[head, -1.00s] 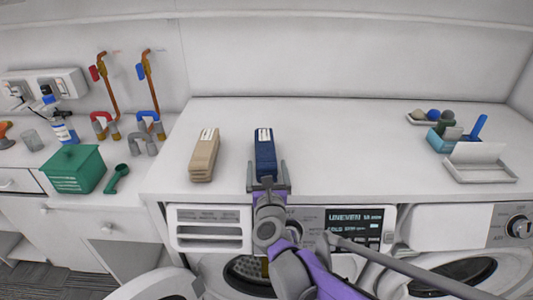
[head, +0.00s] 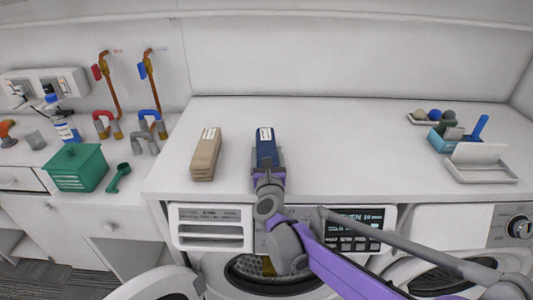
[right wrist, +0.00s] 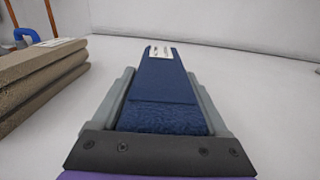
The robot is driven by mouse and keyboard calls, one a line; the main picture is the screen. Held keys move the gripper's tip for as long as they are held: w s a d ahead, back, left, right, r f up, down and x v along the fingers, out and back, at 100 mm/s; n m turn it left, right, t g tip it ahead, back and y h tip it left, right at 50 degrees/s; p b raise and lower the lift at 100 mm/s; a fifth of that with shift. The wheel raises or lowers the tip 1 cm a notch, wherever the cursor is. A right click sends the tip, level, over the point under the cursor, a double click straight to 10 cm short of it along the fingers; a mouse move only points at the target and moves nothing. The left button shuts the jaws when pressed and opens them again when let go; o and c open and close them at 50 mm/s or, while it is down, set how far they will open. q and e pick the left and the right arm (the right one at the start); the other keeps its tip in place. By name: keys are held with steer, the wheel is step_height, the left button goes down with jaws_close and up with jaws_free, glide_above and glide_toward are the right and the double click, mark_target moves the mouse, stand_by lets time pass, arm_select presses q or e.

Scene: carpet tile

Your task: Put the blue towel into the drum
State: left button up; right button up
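The blue towel (head: 266,148) is a folded stack with a white label, lying on the white countertop above the washing machine. It also shows in the right wrist view (right wrist: 164,85), pointing away from the palm. My right gripper (head: 268,158) is low at the towel's near end, one finger along each long side. The fingers look open, with narrow gaps near their tips. The drum (head: 250,270) shows in the front-loading machine below the counter, partly hidden by my right arm; its round door (head: 150,284) stands open to the left. My left gripper is out of view.
A beige towel stack (head: 206,155) lies close left of the blue one. A green box (head: 75,168) and scoop (head: 118,178) stand farther left. Trays (head: 480,172) with small items are at the right. The counter between is clear.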

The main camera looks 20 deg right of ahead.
jaws_close()
